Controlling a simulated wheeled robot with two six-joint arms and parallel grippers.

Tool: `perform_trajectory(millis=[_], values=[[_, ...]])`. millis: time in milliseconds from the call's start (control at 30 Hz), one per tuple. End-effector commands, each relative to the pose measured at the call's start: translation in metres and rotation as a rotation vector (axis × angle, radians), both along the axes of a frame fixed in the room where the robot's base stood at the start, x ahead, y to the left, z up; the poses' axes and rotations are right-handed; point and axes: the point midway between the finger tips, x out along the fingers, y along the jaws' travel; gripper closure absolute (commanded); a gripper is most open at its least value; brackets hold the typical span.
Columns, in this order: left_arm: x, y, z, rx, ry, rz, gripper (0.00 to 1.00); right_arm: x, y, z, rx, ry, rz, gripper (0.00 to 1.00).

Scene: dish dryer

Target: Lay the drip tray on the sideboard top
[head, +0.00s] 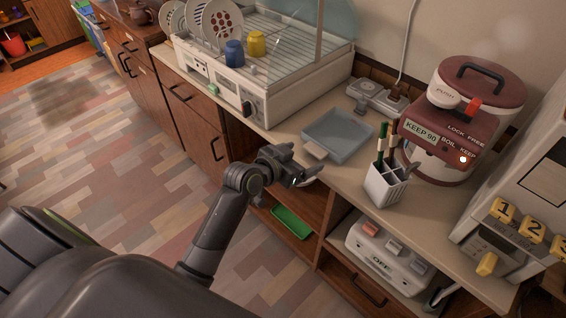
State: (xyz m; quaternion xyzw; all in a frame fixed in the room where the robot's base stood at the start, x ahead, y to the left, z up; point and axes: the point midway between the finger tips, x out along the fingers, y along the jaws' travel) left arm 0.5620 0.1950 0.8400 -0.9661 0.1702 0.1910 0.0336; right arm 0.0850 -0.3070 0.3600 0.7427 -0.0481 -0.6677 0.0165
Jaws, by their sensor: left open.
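The drip tray (345,137), a shallow grey-blue tray with a pale handle tab at its front left, lies flat on the sideboard top (283,130). It is right of the dish dryer and close to the front edge. My left gripper (300,170) is open and empty, just in front of the sideboard edge and below the tray's handle, apart from the tray. My right gripper is out of view.
The dish dryer (300,88) holds plates, a blue cup (235,53) and a yellow cup (257,43). A white utensil holder (385,187) and a red-and-white cooker (450,125) stand right of the tray. A green tray (291,222) lies on the shelf below.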

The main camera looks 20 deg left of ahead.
Motion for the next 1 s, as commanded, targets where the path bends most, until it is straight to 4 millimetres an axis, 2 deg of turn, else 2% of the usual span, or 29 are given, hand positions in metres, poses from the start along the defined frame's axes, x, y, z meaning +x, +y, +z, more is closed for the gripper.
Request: perform_trajectory(millis=[200, 400, 567, 800, 900, 967, 1000], values=[[-0.037, 0.014, 0.016, 0.002, 0.000, -0.001, 0.15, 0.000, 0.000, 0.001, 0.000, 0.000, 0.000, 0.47], [-0.061, 0.023, 0.026, 0.002, 0.000, -0.001, 0.15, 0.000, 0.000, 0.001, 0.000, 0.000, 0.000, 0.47], [-0.069, 0.025, 0.030, 0.001, 0.002, -0.001, 0.15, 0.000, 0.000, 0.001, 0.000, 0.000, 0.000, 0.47], [-0.070, 0.025, 0.030, 0.000, 0.002, -0.001, 0.15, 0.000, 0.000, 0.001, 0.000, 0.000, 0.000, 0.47], [-0.069, 0.028, 0.022, -0.001, 0.016, 0.010, 0.15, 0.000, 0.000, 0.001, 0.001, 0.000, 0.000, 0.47], [-0.067, 0.033, 0.007, -0.002, 0.043, 0.030, 0.15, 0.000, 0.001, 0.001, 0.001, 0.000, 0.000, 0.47], [-0.066, 0.038, -0.009, -0.003, 0.071, 0.049, 0.15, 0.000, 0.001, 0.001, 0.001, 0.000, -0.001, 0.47]])
